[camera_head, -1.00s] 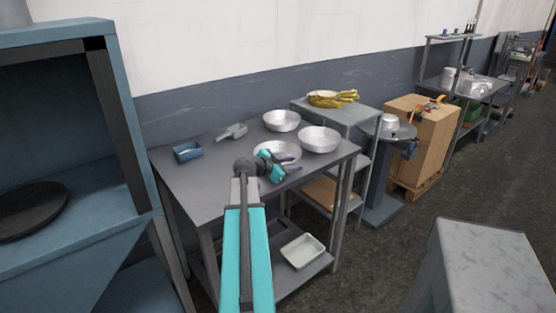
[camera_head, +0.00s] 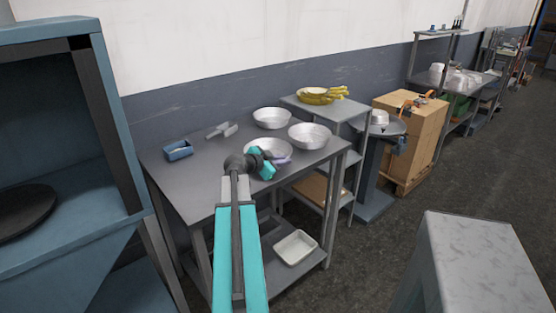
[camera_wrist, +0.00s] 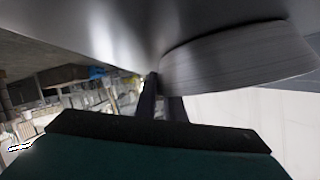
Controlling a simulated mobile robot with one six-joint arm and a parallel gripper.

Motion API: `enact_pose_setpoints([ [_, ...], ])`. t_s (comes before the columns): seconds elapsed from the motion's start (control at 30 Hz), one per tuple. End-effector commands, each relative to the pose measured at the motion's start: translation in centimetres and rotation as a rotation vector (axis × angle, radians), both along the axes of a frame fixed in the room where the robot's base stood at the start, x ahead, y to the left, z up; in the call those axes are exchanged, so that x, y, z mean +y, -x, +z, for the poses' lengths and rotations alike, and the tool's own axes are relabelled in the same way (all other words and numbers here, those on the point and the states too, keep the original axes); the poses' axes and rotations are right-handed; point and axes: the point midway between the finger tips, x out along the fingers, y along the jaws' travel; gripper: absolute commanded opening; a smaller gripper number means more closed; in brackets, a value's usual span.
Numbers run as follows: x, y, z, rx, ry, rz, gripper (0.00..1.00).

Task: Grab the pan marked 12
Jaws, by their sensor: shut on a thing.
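Three round metal pans are on the grey metal table. The near pan (camera_head: 262,146) is partly hidden behind my gripper; the back pan (camera_head: 272,117) and the right pan (camera_head: 309,136) stand clear. No number can be read on any of them. My gripper (camera_head: 281,160) is at the near pan's front right rim and is shut on that pan. In the wrist view, the curved side of a pan (camera_wrist: 240,60) is close up, beside my dark fingers (camera_wrist: 161,103). The exact grip point is hidden, and I cannot tell whether the pan is lifted.
The table (camera_head: 190,180) also holds a blue tin (camera_head: 178,150) and a metal scoop (camera_head: 221,131). A shelf unit (camera_head: 340,107) with bananas (camera_head: 322,95) adjoins at right. A blue cabinet (camera_head: 75,240) stands at left, a grey block (camera_head: 480,255) at right front.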

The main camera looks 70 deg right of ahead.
Motion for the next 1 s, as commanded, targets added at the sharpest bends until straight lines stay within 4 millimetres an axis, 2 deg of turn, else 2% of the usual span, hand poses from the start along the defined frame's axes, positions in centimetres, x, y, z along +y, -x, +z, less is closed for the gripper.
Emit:
enact_pose_setpoints([
  [0.27,0.0,0.0,0.9,0.0,0.001,-0.001,0.0],
  [0.6,0.0,0.0,3.6,-0.001,0.002,0.0,0.0],
  [1.0,5.2,-0.1,3.8,0.0,0.001,0.003,0.0],
])
